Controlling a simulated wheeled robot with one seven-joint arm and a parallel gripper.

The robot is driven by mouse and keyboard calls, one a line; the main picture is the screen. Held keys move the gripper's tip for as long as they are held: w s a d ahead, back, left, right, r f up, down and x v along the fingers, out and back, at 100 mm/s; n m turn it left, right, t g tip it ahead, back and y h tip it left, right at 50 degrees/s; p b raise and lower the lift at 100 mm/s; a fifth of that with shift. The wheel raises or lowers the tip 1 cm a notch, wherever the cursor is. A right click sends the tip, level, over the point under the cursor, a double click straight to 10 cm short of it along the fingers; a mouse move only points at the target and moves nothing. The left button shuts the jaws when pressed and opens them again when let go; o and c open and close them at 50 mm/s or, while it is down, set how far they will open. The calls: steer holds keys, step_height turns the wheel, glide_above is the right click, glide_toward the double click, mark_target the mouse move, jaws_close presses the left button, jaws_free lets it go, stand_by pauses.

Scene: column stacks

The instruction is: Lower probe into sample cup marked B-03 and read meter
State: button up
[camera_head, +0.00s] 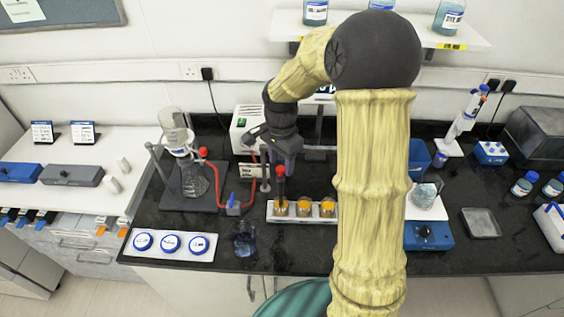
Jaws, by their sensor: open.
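A white rack (273,219) near the bench's front edge holds three cups with orange contents: a left cup (281,209), a middle cup (304,208) and a right cup (327,209). Their markings are too small to read, so I cannot tell which is B-03. A slim dark probe with a red top (281,171) stands upright over the left cup; whether its tip is inside is unclear. My gripper (286,163) is open, close above and behind the probe, its fingers partly hidden. A small white display (251,170), perhaps the meter, is behind left; its reading is not legible.
A flask on a stand (193,180) with red tubing is left of the rack. A beaker (245,240) stands front left, beside a white tray (135,248) of blue-ringed round items. A blue device (428,236) is right. My arm hides the bench right of the rack.

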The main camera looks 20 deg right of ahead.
steer(key=shift+f, duration=0.9)
steer(key=shift+w, duration=0.1)
jaws_close()
step_height(320, 180, up, 6)
steer(key=p, duration=0.3)
steer(key=shift+r, duration=0.15)
steer(key=shift+w, duration=0.1)
steer(key=shift+r, duration=0.1)
